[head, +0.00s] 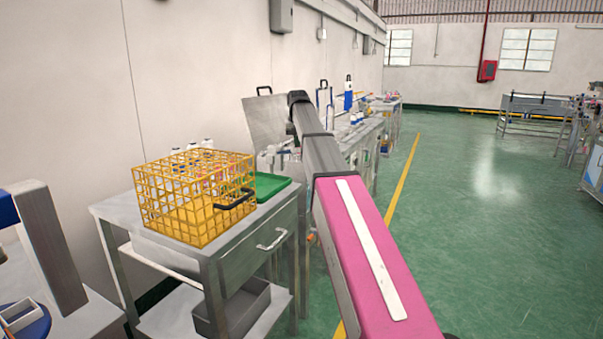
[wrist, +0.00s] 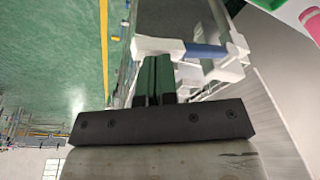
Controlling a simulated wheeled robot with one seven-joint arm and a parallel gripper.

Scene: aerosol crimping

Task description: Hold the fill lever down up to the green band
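In the wrist view, the two dark fingers of my gripper (wrist: 155,75) are close together, with nothing seen between them. Their tips are at a white bar with a blue sleeve (wrist: 205,51), held between white end pieces. This looks like the fill lever, but I cannot be sure. Whether the tips touch it I cannot tell. No green band can be made out on it. In the head view, my arm reaches away over the benches by the wall; my gripper and the lever are hidden there.
A yellow wire basket (head: 163,211) with several white-topped bottles stands on a grey metal table (head: 262,236), beside a green tray (head: 272,185). More benches with equipment (head: 358,139) line the wall behind my arm. The green floor (head: 470,220) on the right is clear.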

